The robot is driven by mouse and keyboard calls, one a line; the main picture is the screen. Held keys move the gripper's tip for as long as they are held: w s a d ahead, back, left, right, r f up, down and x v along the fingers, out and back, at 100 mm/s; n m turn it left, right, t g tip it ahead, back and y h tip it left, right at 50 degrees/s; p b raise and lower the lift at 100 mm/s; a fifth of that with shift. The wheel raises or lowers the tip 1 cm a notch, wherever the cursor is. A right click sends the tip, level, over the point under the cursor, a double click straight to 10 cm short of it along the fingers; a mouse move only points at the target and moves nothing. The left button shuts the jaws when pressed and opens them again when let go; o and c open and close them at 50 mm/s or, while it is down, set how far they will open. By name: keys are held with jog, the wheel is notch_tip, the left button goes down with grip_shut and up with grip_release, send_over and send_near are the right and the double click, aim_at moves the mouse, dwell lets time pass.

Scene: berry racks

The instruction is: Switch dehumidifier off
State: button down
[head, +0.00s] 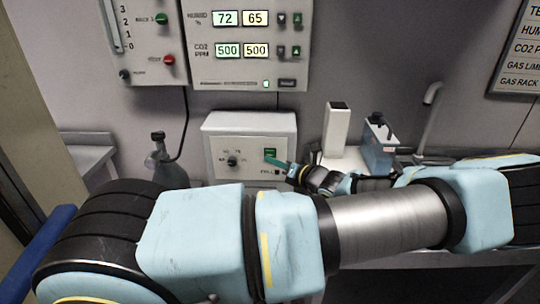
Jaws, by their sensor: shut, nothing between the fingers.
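The white box (222,125) on the bench at the centre appears to be the dehumidifier. Its front has a dark round knob (232,161) with small marks around it. A green switch (270,153) sits on the right of the front, with a small label reading like "FULL" below it. My gripper (272,160) is shut and empty, its teal tip just below the green switch and at or very near the front face. I cannot tell whether the tip touches the switch. My arm hides the lower part of the bench.
A wall panel (250,70) above shows humidity 72 and 65, and CO2 500 and 500. A gas panel (148,50) hangs left of it. A small bottle (158,150) stands left of the box. A white block (337,130) and a blue container (378,150) stand right.

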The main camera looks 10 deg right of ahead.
jog(key=shift+s, duration=0.1)
jog(key=s+p, duration=0.1)
jog(key=s, duration=0.1)
jog(key=s+a+p, duration=0.1)
jog(key=s, duration=0.1)
jog(key=shift+s, duration=0.35)
jog(key=s+a+f+n+g+h, duration=0.1)
jog(key=s+a+n+g, duration=0.3)
jog(key=a+n+g, duration=0.3)
jog(key=s+a+f+n+g, duration=0.1)
jog(key=s+a+n+g, duration=0.4)
jog(key=n, duration=0.5)
jog(key=s+a+r+n+h, duration=0.1)
jog(key=r+n+h, duration=0.3)
jog(key=r+n, duration=0.4)
jog(key=s+a+r+n+h+b, duration=0.1)
jog(key=a+r+n+h, duration=0.3)
jog(key=r+n, duration=0.3)
jog(key=n, duration=0.3)
jog(key=shift+s+r+h, duration=0.3)
jog(key=shift+s+r, duration=0.05)
